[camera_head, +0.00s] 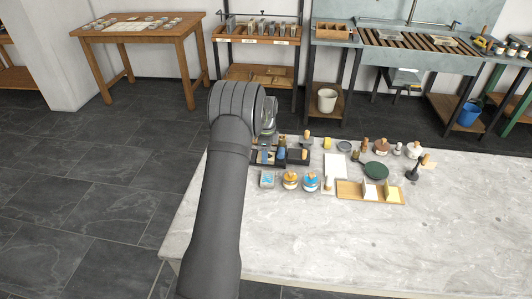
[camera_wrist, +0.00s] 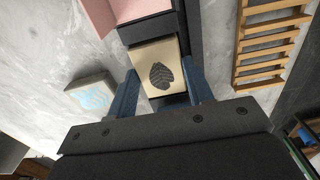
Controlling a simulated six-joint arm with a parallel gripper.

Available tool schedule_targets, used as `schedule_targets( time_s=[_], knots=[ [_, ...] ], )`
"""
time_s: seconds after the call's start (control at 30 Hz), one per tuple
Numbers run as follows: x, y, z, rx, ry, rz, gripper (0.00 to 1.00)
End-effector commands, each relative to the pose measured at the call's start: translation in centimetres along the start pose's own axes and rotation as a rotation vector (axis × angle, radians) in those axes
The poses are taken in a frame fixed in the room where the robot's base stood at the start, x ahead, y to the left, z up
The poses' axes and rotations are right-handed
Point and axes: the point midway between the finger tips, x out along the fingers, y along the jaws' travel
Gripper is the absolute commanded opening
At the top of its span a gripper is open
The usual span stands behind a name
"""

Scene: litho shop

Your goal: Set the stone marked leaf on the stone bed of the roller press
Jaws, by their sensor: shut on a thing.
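The stone marked leaf (camera_wrist: 148,54) is a pale cream block with a dark leaf drawn on its face. In the wrist view it sits between the two blue fingers of my gripper (camera_wrist: 160,70), which is shut on its sides. A dark bar-like structure (camera_wrist: 150,29) shows right behind and beside the stone, with a pink slab (camera_wrist: 108,13) next to it. I cannot tell whether this is the press bed, or whether the stone touches it. In the head view my arm hides most of the gripper, above dark equipment (camera_head: 296,156) on the table.
A grey block with a light blue mark (camera_wrist: 92,97) lies left of my gripper. A slatted wooden rack (camera_wrist: 272,42) is to the right. On the marble table (camera_head: 370,250) stand several jars, a green round pan (camera_head: 375,171) and a wooden tray (camera_head: 350,190). The table's front is clear.

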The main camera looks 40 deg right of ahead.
Motion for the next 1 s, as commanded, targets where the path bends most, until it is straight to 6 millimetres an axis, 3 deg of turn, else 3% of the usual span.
schedule_targets(
  time_s=[0.23, 0.27, 0.37, 0.57, 0.63, 0.67, 1.0],
  knots=[
    [0.02, -0.03, 0.00, 0.000, 0.000, -0.001, 0.27],
    [0.02, -0.03, 0.00, 0.000, 0.000, -0.001, 0.53],
    [0.02, -0.02, 0.00, 0.000, 0.000, -0.001, 0.72],
    [0.04, -0.01, 0.00, 0.000, 0.000, 0.000, 0.72],
    [0.08, 0.01, 0.00, 0.000, 0.000, 0.000, 0.61],
    [0.08, 0.01, 0.00, 0.000, 0.000, 0.000, 0.60],
    [-0.15, -0.02, 0.00, 0.000, 0.000, 0.000, 0.60]
  ],
)
